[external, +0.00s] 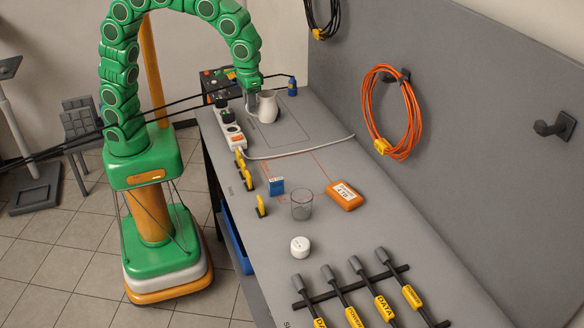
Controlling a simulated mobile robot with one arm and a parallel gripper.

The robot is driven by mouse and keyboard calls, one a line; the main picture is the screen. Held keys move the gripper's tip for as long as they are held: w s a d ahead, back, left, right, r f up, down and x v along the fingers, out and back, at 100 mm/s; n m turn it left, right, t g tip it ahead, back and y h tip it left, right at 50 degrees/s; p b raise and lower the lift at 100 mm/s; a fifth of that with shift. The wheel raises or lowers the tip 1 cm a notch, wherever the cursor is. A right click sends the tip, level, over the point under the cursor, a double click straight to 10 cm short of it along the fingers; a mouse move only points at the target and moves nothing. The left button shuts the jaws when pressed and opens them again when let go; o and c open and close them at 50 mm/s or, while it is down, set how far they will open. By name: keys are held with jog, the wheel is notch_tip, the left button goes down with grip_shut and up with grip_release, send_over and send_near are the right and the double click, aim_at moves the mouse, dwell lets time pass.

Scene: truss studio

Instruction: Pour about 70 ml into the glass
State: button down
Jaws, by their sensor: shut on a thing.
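A white jug (268,107) stands upright on the far part of the grey bench, within an outlined area. My gripper (253,104) is at its left side, shut on the jug, apparently by its handle; the grasp is small and partly hidden. A clear glass (302,205) stands upright on the bench, nearer the camera, well away from the jug. It looks empty. What is inside the jug cannot be seen.
A pale cable (300,152) crosses the bench between jug and glass. A power strip (232,136) lines the left edge.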

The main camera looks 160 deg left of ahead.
aim_at(265, 110)
jog(key=w+a+r+n, duration=0.2)
jog(key=w+n, duration=0.1)
jog(key=w, duration=1.6)
jog(key=w+d+f+n, duration=0.1)
jog(key=w+d, duration=0.5)
jog(key=w, duration=0.4)
jog(key=w+d+f+n, duration=0.15)
jog(key=w+d, duration=0.35)
jog(key=w, duration=0.6)
notch_tip(265, 110, down, 16)
jog(key=shift+d+f, duration=0.1)
jog(key=shift+f, duration=0.1)
